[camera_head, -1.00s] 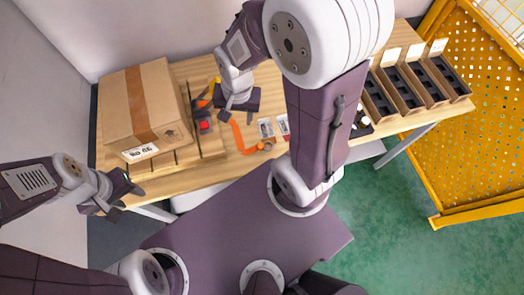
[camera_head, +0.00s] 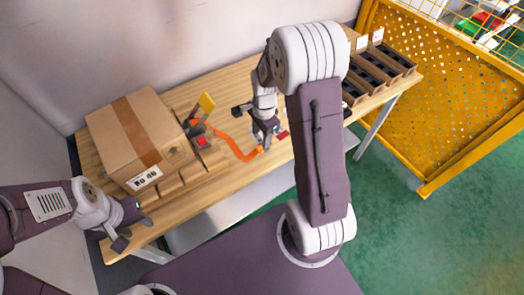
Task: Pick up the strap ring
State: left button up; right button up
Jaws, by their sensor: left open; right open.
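An orange strap (camera_head: 232,146) lies on the wooden table, curving toward the table's front edge. Its front end, where a ring may be, lies close below my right gripper (camera_head: 265,141) and is partly covered by it. The ring is too small to make out clearly. My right gripper is open and points down over that end; I cannot tell whether it touches the strap. My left gripper (camera_head: 127,224) is open and empty, in front of the table's left end and away from the strap.
Trays with black slots (camera_head: 385,62) stand at right. A yellow perforated fence (camera_head: 440,90) bounds the right.

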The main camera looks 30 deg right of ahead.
aim_at(260, 148)
jog(key=shift+a+f, duration=0.4)
jog(key=shift+f, duration=0.45)
jog(key=f, duration=0.4)
jog(key=shift+d+f, duration=0.2)
jog(key=shift+w+f, duration=0.15)
jog(key=shift+f, duration=0.25)
grip_shut()
